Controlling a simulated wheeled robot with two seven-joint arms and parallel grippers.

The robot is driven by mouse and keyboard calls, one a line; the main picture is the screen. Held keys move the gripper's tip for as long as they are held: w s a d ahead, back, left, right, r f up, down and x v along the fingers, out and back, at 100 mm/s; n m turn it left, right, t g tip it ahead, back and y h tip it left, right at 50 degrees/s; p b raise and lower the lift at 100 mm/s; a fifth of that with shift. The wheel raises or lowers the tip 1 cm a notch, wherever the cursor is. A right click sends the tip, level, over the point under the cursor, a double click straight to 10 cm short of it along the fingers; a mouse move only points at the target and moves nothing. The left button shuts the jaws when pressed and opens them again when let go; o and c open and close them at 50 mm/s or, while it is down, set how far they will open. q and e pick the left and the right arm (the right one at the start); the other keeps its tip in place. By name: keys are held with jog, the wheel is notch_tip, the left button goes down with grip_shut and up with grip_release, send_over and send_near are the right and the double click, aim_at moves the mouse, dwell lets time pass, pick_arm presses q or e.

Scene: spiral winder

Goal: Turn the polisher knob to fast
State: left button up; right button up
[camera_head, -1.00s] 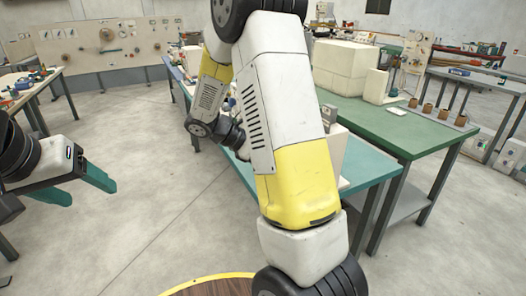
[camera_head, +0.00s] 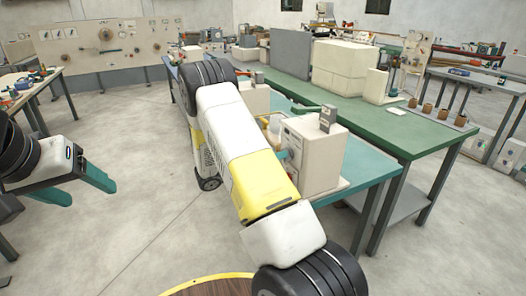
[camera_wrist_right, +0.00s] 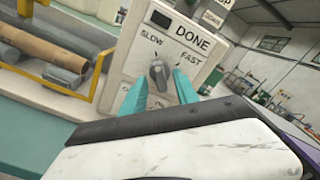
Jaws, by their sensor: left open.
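The grey polisher knob (camera_wrist_right: 158,74) shows in the right wrist view on a cream panel (camera_wrist_right: 198,62), with SLOW printed at its upper left and FAST at its upper right. It points roughly upward between the two words. My right gripper (camera_wrist_right: 159,86) is open, its teal fingers spread on either side of the knob; contact cannot be told. My left gripper (camera_head: 92,195) is open and empty at the left, above the floor.
The green table (camera_head: 400,135) behind holds large cream blocks (camera_head: 340,67). In the right wrist view, a brown roll (camera_wrist_right: 38,48) lies beside a yellow frame left of the panel. The floor (camera_head: 130,160) between the tables is clear.

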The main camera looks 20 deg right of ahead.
jog(key=shift+w+d, duration=0.1)
jog(key=shift+d, duration=0.85)
grip_shut()
jog(key=shift+m, duration=8)
